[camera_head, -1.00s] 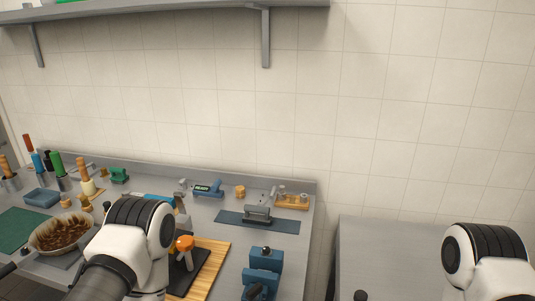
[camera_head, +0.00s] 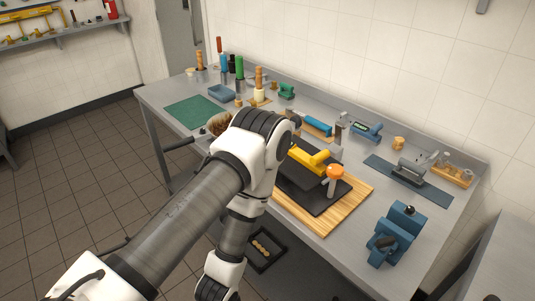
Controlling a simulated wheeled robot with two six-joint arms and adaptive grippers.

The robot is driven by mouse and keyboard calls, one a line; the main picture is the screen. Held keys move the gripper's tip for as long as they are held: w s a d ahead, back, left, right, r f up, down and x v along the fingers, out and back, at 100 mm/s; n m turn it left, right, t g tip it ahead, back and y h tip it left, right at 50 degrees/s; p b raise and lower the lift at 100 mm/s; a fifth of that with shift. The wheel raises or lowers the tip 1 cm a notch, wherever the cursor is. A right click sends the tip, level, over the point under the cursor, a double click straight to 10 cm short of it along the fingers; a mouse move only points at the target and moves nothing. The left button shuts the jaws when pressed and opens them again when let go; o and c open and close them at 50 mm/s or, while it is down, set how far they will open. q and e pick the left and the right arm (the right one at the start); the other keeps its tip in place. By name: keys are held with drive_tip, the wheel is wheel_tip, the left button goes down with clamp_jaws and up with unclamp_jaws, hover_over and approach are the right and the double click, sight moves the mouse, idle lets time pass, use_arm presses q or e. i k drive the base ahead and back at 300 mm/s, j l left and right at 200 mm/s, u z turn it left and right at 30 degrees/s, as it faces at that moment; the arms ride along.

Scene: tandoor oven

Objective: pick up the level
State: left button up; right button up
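I cannot tell for certain which object is the level. A long yellow bar-like tool (camera_head: 30,17) lies on the wall shelf at the far upper left and looks most like one, but it is small and partly cut by the frame edge. A blue device with a green display (camera_head: 366,131) stands near the back of the workbench. A yellow block-like tool (camera_head: 312,158) lies on a black board, partly hidden by my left arm. My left arm crosses the middle of the view and bends down; its gripper is outside the picture. My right gripper is also out of view.
The steel workbench (camera_head: 455,222) holds a green mat (camera_head: 190,112), a wooden board (camera_head: 352,203), a blue vise-like tool (camera_head: 393,235) and several other tools. A black tray (camera_head: 268,262) sits below the bench. The tiled floor (camera_head: 95,150) at left is clear.

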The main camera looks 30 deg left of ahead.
sight(314, 163)
drive_tip(key=u, duration=0.7)
